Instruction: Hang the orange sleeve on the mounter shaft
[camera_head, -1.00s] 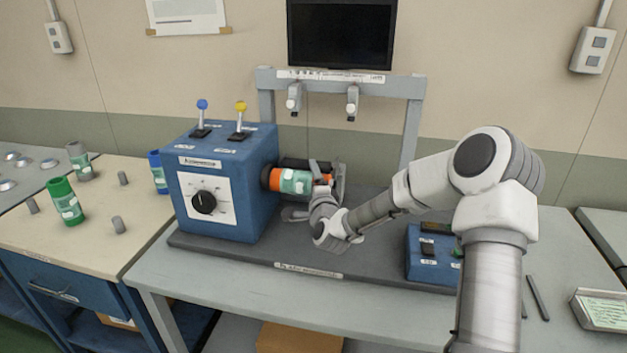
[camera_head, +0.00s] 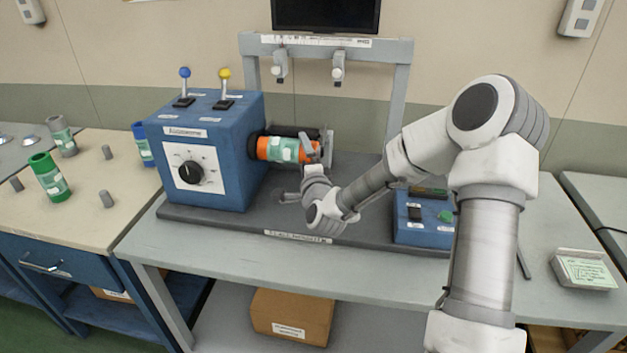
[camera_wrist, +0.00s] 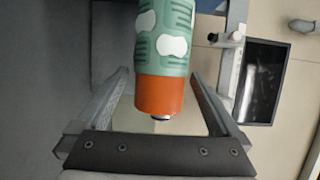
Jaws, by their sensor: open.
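The orange sleeve (camera_head: 287,149), with a teal label and white patches, lies level at the right side of the blue machine (camera_head: 212,150), in line with the mounter shaft. The shaft is mostly hidden by it; a small dark, shiny tip (camera_wrist: 161,117) shows at the sleeve's open end in the wrist view. My gripper (camera_head: 318,150) is at the sleeve's right end. In the wrist view the sleeve's orange end (camera_wrist: 160,95) lies between the two open fingers (camera_wrist: 160,100), with a visible gap on each side.
A grey frame with two hooks (camera_head: 338,68) stands behind. A control box (camera_head: 422,232) is right of the gripper. Green (camera_head: 48,176), grey (camera_head: 61,136) and blue (camera_head: 143,145) sleeves stand on the left table. The bench front (camera_head: 240,265) is clear.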

